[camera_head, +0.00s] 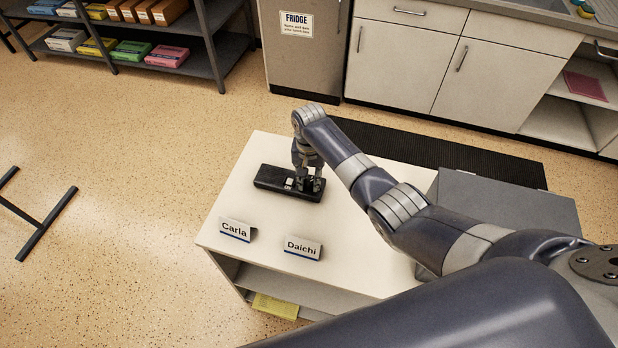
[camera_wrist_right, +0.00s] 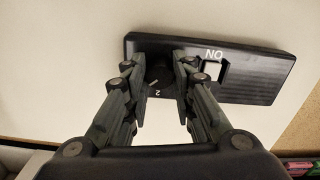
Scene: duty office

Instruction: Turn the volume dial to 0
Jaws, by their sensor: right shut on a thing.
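A black rectangular device (camera_head: 272,177) lies flat on the white table. The right wrist view shows its body (camera_wrist_right: 262,78) with a white switch (camera_wrist_right: 212,70) beside the letters "ON", upside down in that view. The round dark volume dial (camera_wrist_right: 157,75) sits between the fingers of my right gripper (camera_wrist_right: 163,72), with a white pointer mark and a "2" near its edge. My right gripper comes down over the device in the head view (camera_head: 308,184) and is shut on the dial. The fingers cover parts of the dial and its scale. My left gripper is not in view.
Two name signs, "Carla" (camera_head: 237,230) and "Daichi" (camera_head: 303,248), stand on the white table (camera_head: 268,148) near its front edge. A grey cabinet (camera_head: 520,200) adjoins on the right. The table left of the device is clear.

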